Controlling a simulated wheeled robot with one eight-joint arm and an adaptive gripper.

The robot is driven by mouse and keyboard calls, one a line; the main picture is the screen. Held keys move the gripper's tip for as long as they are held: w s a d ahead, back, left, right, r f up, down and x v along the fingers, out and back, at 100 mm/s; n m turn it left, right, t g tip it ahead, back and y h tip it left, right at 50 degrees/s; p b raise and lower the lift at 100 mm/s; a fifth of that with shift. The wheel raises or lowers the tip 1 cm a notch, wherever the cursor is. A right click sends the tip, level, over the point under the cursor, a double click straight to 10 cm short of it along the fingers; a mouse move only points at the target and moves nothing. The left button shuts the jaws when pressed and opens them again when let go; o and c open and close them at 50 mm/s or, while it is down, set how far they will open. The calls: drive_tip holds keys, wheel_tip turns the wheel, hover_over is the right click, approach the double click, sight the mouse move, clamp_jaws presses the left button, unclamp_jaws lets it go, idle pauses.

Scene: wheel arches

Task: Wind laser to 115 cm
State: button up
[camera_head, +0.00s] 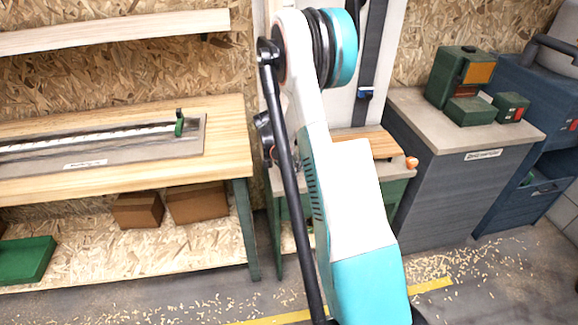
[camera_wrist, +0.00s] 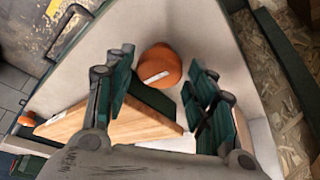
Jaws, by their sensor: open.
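In the wrist view my gripper (camera_wrist: 158,78) is open, its two green-padded fingers spread apart. A rounded orange piece (camera_wrist: 157,64) with a white label shows beyond and between the fingertips; I cannot tell whether they touch it. I cannot tell whether this piece is a winding handle or the laser. In the head view a small dark-blue piece (camera_head: 366,94) sits on a dark vertical strip (camera_head: 370,55) on the pale upright panel; it may be the laser. No height reading is legible. In the head view my arm hides the gripper.
A wooden board (camera_head: 372,143), also in the wrist view (camera_wrist: 105,122), lies on a small bench. An orange knob (camera_head: 411,162) is at its right edge. A workbench (camera_head: 225,140) stands left, a grey cabinet (camera_head: 425,180) with green boxes (camera_head: 468,110) right. Wood chips litter the floor.

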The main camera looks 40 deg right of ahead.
drive_tip(key=v, duration=1.1)
drive_tip(key=shift+r, duration=0.2)
drive_tip(key=shift+a, duration=0.15)
